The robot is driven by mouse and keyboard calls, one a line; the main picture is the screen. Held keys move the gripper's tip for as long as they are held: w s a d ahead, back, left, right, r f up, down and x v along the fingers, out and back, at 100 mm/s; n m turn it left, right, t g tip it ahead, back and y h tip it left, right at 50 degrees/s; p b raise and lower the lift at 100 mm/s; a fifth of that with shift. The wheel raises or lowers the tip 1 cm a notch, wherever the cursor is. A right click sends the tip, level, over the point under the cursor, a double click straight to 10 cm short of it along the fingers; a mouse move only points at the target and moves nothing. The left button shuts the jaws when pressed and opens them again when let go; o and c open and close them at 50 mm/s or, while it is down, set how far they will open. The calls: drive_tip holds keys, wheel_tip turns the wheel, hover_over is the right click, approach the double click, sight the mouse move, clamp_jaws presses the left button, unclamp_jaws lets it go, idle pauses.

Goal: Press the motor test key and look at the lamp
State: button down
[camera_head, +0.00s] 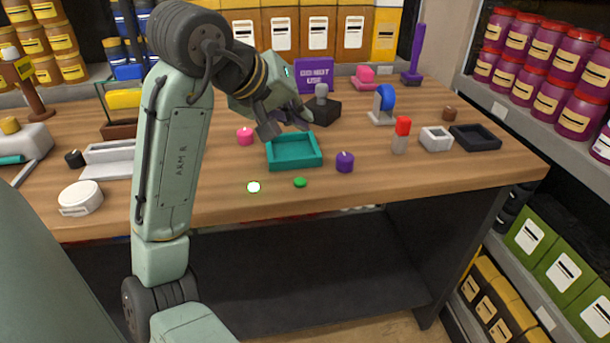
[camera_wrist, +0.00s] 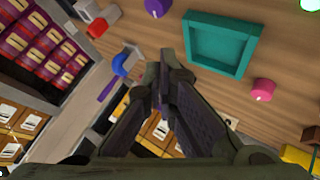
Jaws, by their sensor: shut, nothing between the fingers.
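No part in view is marked clearly enough for me to name it as the motor test key. A round disc (camera_head: 253,187) near the table's front edge glows white with a green rim; it looks like a lit lamp and also shows at the top right corner of the wrist view (camera_wrist: 311,4). A small flat green disc (camera_head: 300,182) lies to its right. My gripper (camera_head: 286,126) is shut and empty, above the back of the teal tray (camera_head: 295,164). In the wrist view its fingertips (camera_wrist: 167,56) are together, beside the tray (camera_wrist: 247,47).
A pink knob (camera_head: 245,136) and a purple knob (camera_head: 345,162) flank the tray. A black block with a grey knob (camera_head: 321,90) stands behind it. A red-topped grey post (camera_head: 402,134) and a blue wheel on a stand (camera_head: 386,99) are to the right.

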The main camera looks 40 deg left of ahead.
drive_tip(key=shift+s+a+f, duration=0.35)
drive_tip(key=shift+f, duration=0.05)
drive_tip(key=b, duration=0.7)
hover_over(296, 180)
wheel_tip(296, 180, down, 8)
drive_tip(key=shift+f, duration=0.4)
idle(0.9)
drive_tip(key=shift+f, duration=0.4)
